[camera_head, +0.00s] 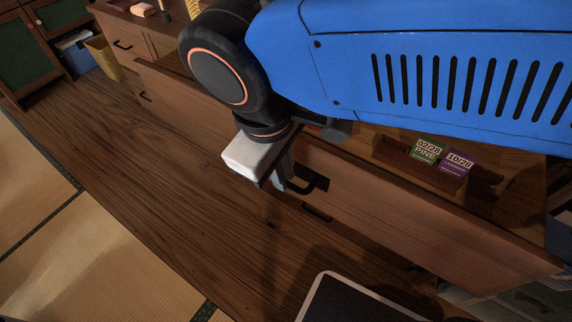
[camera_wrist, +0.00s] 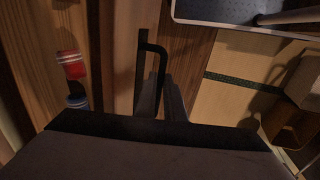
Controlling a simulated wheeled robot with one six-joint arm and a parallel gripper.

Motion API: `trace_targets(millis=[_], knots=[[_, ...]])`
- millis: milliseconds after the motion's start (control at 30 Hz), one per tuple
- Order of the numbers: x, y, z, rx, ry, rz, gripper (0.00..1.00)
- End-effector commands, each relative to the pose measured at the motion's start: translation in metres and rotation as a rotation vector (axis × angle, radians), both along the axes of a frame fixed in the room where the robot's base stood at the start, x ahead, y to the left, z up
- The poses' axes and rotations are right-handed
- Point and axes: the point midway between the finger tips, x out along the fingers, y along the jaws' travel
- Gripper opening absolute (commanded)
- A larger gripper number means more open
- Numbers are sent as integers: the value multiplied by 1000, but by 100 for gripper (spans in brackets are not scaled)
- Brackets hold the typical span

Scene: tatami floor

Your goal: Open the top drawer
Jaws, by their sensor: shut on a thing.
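The top drawer's wooden front (camera_head: 430,225) runs diagonally across the head view. It stands out from the cabinet, with part of its inside showing behind it. Its dark bar handle (camera_head: 318,183) is partly hidden by my gripper (camera_head: 283,180). In the wrist view the black handle (camera_wrist: 141,62) stands upright in the picture, at the fingertips of my gripper (camera_wrist: 162,100). My gripper is shut on the handle. My blue arm covers much of the drawer's middle and back.
A green box (camera_head: 427,150) marked PINE and a purple box (camera_head: 457,163) sit behind the drawer front. Another dark handle (camera_head: 317,212) shows below. Wooden flooring (camera_head: 150,170) lies in front. A dark tray-like surface (camera_head: 350,300) with a pale rim is at the bottom.

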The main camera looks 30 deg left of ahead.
Motion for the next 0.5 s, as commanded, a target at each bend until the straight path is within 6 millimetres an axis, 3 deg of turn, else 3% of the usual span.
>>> trace_targets(millis=[233,267,300,500], knots=[[0,0,1,2,0,0,0],[0,0,1,2,0,0,16],[0,0,1,2,0,0,26],[0,0,0,1,0,0,28]])
